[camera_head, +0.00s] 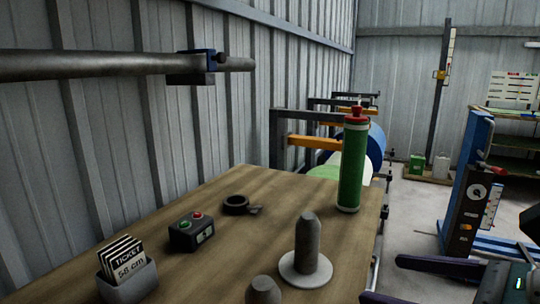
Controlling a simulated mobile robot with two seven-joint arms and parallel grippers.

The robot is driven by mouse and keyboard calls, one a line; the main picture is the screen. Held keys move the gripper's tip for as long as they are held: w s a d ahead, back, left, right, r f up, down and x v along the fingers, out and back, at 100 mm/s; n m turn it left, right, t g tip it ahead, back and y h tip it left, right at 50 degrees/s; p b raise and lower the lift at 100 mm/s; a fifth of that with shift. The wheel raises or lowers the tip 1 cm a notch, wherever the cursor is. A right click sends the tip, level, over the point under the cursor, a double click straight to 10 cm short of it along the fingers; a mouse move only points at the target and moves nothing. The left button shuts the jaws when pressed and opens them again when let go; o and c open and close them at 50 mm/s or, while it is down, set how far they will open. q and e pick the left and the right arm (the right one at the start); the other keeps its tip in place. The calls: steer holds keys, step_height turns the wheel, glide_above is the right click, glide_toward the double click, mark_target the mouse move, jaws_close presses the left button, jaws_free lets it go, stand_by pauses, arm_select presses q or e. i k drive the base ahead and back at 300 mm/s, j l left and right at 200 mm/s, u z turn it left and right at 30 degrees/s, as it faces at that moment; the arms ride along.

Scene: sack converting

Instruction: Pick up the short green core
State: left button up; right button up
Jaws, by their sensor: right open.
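One green core (354,165) stands upright near the far right corner of the wooden table (190,240). It has pale bands near both ends and a red piece on top. No other green core shows to compare its length with. My right gripper (384,279) is at the bottom right, beyond the table's right edge. Its two dark fingers are apart and point left, with nothing between them. It is nearer to me than the green core and well apart from it. My left gripper is not in view.
A grey peg on a white disc (306,266) stands near the front right; another grey peg (263,291) is cut off below. A ticket holder (128,281), button box (191,233) and black ring (236,204) lie leftward. A machine with rolls (374,142) stands behind. A steel bar (90,64) hangs upper left.

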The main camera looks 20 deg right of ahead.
mark_target(356, 134)
steer(key=i+l, duration=0.5)
steer(key=l, duration=0.15)
steer(key=i+l, duration=0.55)
